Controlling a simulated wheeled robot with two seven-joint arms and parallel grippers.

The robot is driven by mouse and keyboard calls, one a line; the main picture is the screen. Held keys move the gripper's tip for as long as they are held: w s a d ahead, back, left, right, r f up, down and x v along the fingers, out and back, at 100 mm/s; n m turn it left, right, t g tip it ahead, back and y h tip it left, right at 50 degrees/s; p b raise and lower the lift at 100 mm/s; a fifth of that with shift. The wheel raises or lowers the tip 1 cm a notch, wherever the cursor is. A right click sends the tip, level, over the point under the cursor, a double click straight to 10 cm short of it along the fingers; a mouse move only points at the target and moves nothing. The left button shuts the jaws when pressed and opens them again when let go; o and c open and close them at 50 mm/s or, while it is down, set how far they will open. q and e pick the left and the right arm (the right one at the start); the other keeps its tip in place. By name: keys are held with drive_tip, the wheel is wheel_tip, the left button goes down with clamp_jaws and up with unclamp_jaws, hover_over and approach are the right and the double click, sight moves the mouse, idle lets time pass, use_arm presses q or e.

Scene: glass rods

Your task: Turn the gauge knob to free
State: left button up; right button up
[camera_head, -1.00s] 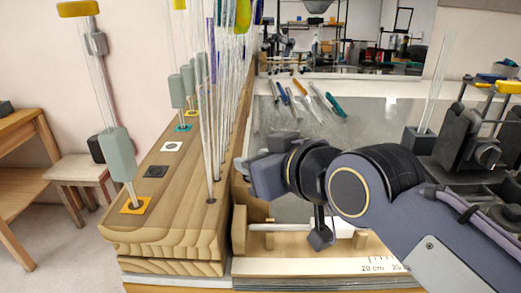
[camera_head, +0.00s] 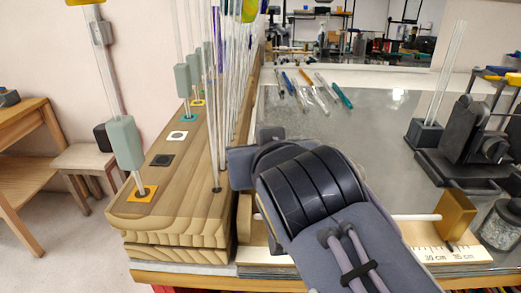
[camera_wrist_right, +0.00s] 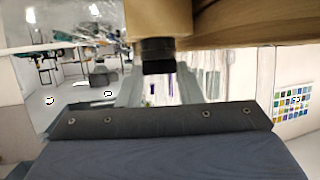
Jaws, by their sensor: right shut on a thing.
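The gauge lies along the front of the bench. It has a wooden scale board (camera_head: 450,253) with centimetre marks, a white rod (camera_head: 415,217) and a gold block (camera_head: 455,213) on the right. In the right wrist view a short black knob (camera_wrist_right: 158,56) sticks out of a tan block (camera_wrist_right: 158,18). My right gripper (camera_wrist_right: 158,72) has one finger on each side of this knob and is shut on it. In the head view my right forearm and wrist hide the fingers, the knob and the middle of the gauge. My left gripper is not in view.
A long wooden rack (camera_head: 188,212) with upright glass rods stands left of my right wrist, very close to it. Several pens (camera_head: 305,78) lie at the back of the grey bench top (camera_head: 375,130). A black stand (camera_head: 472,140) is at the right.

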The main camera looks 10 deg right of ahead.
drive_tip(key=o, duration=1)
drive_tip(key=shift+c, duration=0.2)
drive_tip(key=v, duration=0.8)
